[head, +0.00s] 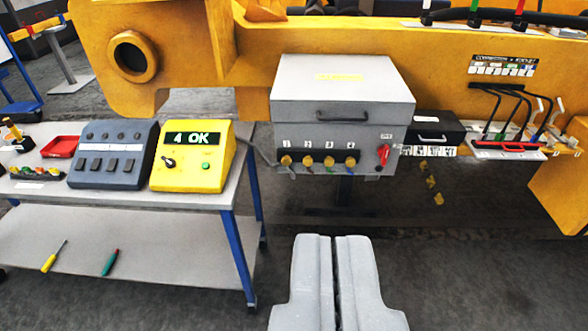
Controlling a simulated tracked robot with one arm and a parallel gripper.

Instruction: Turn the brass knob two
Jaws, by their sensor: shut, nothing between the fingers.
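A grey box (343,95) is mounted on the yellow machine frame, with a row of brass knobs on a dark strip along its lower front. Brass knob two (308,161) is second from the left, under the label 2. Knob one (286,160) is to its left and knob three (329,162) to its right. My gripper (334,238) is at the bottom centre, below the box in the picture. Its pale grey fingers are shut with nothing between them, and only a thin dark seam shows. It is apart from the knobs.
A red switch (383,154) sits at the right of the box. A black box (435,131) and a cable rack (507,150) are farther right. A table (225,192) at left holds a yellow tester (193,157) reading "4 OK" and a dark panel (112,154).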

